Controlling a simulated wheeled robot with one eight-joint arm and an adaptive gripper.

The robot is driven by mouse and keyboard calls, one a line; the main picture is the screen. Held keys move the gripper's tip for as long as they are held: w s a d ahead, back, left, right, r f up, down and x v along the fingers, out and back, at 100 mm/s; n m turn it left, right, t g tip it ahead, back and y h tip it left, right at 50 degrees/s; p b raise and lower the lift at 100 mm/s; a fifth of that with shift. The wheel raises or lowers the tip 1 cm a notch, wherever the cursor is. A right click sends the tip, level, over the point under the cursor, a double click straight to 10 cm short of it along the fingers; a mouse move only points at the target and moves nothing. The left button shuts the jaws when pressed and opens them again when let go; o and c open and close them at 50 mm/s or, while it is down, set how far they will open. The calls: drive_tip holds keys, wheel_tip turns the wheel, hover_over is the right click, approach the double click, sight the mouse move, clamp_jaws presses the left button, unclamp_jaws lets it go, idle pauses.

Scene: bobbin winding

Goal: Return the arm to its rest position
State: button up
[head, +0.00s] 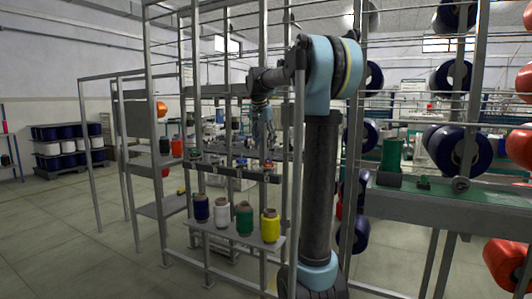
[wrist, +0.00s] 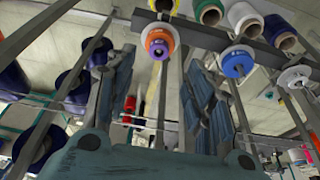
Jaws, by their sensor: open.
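My gripper (head: 263,128) hangs at the end of my raised arm in the head view, in front of the metal rack and above the row of thread cones. In the wrist view its two fingers (wrist: 155,110) stand wide apart with nothing between them. My arm's upper part is bent over at the top, and its dark column stands upright in the middle of the head view. The gripper appears apart from the rack's spindles, though the exact gap is hard to judge.
A shelf (head: 226,244) holds a blue cone (head: 201,209), a white cone (head: 222,214), a green cone (head: 244,219) and a yellow cone (head: 270,226). Metal posts (head: 154,130) stand close around my arm. A green bench (head: 460,208) is at right. Open floor (head: 70,230) lies at left.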

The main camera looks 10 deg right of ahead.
drive_tip(key=s+d+f+n, duration=0.1)
drive_tip(key=s+f, duration=0.2)
drive_tip(key=s, duration=0.4)
drive_tip(key=s+d+f+n+y, duration=0.1)
drive_tip(key=s+f, duration=0.3)
drive_tip(key=s, duration=0.3)
drive_tip(key=s+f+n, duration=0.1)
drive_tip(key=s+f, duration=0.2)
drive_tip(key=s, duration=0.4)
drive_tip(key=s+f+n+y, duration=0.1)
drive_tip(key=s+f+n, duration=0.3)
drive_tip(key=s+f, duration=1.6)
wheel_tip(320, 180, down, 3)
drive_tip(key=shift+d+r+g, duration=0.1)
drive_tip(key=shift+d+g, duration=0.15)
drive_tip(key=shift+g, duration=0.05)
drive_tip(key=shift+w+f, duration=0.25)
drive_tip(key=shift+w, duration=0.05)
